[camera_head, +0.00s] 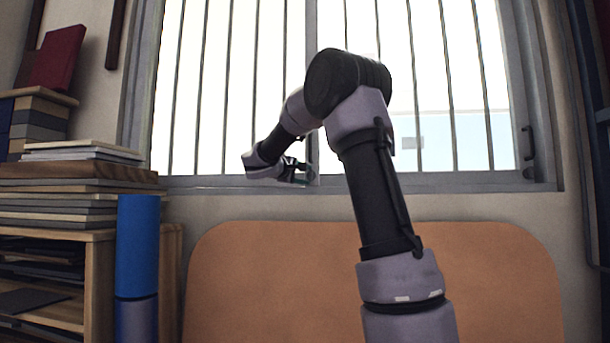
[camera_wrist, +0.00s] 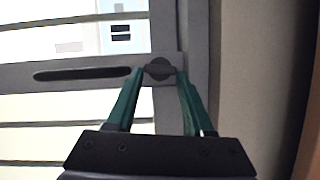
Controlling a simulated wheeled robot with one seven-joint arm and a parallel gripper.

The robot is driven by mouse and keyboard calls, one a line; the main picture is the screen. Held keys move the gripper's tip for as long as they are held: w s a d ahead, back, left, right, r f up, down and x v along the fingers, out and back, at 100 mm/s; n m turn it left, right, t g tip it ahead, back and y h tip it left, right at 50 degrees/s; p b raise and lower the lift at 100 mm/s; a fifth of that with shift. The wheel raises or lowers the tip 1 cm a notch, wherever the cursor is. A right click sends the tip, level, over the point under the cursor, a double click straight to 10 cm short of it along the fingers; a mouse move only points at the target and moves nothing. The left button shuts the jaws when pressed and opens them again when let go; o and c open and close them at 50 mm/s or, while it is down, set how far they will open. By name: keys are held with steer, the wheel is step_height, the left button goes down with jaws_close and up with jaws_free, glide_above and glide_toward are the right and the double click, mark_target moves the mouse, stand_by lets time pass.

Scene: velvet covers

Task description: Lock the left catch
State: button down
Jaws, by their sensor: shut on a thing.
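The catch (camera_wrist: 160,68) is a small dark round knob with a flat bar across it, on the grey window frame in the wrist view. My gripper (camera_wrist: 160,74) has its two teal fingers on either side of the knob, shut on it at the tips. In the head view my gripper (camera_head: 304,180) is at the lower middle of the window, by the central upright. The catch is too small and covered to make out there. I cannot tell from these frames whether it is locked.
A long dark recessed slot (camera_wrist: 82,74) lies beside the catch. Bars cross the window. A dark handle (camera_head: 528,150) is on the window's right side. An orange-brown panel (camera_head: 290,270) stands below. Stacked boards (camera_head: 70,185), shelves and a blue cylinder (camera_head: 138,245) are at left.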

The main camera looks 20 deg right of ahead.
steer(key=shift+f+n+h, duration=0.15)
steer(key=shift+n+h, duration=0.15)
steer(key=shift+n, duration=0.2)
steer(key=shift+a+n, duration=0.1)
steer(key=shift+n, duration=0.2)
steer(key=shift+c, duration=1.4)
jaws_free()
